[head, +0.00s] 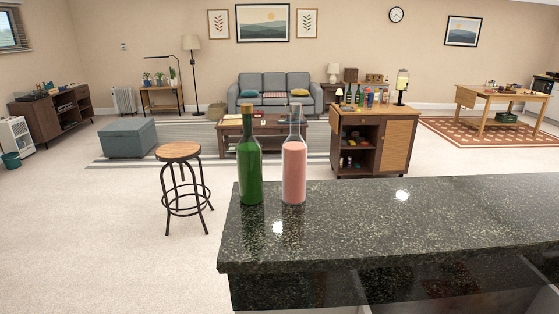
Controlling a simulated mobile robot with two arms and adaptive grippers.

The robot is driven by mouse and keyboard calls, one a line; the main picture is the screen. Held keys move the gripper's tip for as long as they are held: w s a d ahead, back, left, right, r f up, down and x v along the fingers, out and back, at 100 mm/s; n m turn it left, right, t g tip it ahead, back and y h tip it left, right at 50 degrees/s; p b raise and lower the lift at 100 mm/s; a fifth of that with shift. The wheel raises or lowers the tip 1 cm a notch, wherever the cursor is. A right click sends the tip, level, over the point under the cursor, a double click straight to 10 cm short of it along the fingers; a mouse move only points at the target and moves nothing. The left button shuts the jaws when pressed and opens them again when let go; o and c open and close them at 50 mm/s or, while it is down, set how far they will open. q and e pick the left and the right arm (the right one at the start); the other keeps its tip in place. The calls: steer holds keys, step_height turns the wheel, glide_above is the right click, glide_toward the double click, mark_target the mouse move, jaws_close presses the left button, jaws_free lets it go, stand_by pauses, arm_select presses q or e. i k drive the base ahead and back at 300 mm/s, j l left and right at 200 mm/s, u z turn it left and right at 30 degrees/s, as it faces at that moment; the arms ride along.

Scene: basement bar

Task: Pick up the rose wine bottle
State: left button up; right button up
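The rose wine bottle (294,172) stands upright near the left end of a dark speckled counter (400,222). It is clear glass with pink liquid up to its shoulder and an empty-looking neck. A green bottle (250,172) with a tan top stands upright just left of it, with a narrow gap between them. Neither of my grippers shows in the head view.
The counter is bare to the right of the bottles. A round wooden stool (180,152) stands on the floor left of the counter. A bar cart (372,138) with several bottles, a coffee table (232,126) and a sofa (275,84) stand farther back.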

mark_target(295, 150)
steer(key=i+j+z, duration=0.45)
steer(key=j+z, duration=0.15)
steer(key=z, duration=0.15)
steer(key=i+j+z, duration=0.1)
steer(key=j+z, duration=0.25)
